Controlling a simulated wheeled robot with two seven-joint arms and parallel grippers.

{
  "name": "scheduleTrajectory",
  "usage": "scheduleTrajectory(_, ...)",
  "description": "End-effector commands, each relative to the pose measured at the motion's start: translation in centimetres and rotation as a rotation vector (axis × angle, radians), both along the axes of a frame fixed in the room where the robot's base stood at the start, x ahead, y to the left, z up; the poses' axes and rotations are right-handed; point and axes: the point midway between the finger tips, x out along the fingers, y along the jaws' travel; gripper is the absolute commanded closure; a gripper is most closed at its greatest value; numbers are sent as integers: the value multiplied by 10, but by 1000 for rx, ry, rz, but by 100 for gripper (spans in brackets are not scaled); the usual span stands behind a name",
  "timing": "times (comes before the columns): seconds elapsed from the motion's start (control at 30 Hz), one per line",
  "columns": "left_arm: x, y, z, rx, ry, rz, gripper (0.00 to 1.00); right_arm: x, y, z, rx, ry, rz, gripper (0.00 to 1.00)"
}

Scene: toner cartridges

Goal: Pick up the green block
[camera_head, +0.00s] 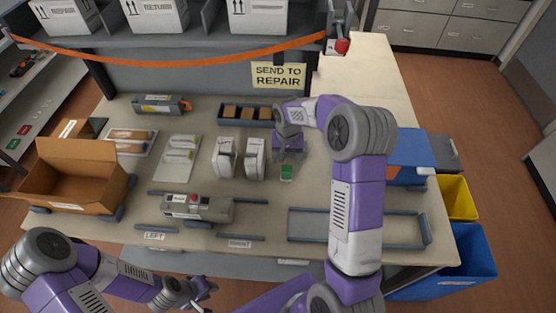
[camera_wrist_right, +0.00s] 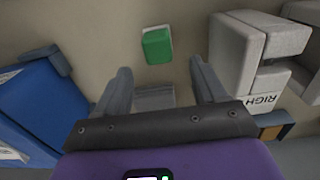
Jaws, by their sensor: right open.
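The small green block (camera_head: 287,173) lies on the bench top, right of the two upright white-and-grey units. In the right wrist view the green block (camera_wrist_right: 157,45) sits just beyond the fingertips, roughly centred between them and touching neither. My right gripper (camera_head: 288,156) is above the bench, just behind the block in the head view. Its two fingers (camera_wrist_right: 160,72) stand apart in the wrist view, with the block outside them. My left gripper (camera_head: 195,291) is low in front of the bench, far from the block; its jaw opening is too small to judge.
White-and-grey units (camera_head: 254,158) stand close left of the block. A pale grey piece (camera_wrist_right: 155,98) shows between my right fingers. A grey cartridge (camera_head: 198,207) lies at the front, an open cardboard box (camera_head: 75,175) at left, and a blue box (camera_head: 408,150) at right. Bare bench surrounds the block.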

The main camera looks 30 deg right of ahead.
Motion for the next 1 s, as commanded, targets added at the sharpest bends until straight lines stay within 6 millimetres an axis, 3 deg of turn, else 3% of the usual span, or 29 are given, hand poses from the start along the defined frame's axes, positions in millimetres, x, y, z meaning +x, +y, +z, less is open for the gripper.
scheduleTrajectory(0.5, 0, 0, -10, 0, 1, 1, 70, -2, 3, -64, 0, 4, 1, 30)
scheduleTrajectory(0.77, 0, 0, -11, 0, 0, 1, 70, -1, 3, -71, 1, 1, 0, 30)
scheduleTrajectory(0.8, 0, 0, -11, 0, 1, 1, 70, -1, 3, -71, 1, 1, 0, 31)
scheduleTrajectory(1.0, 0, 0, -11, 0, 0, 1, 70, -1, 3, -71, 1, 1, 1, 62)
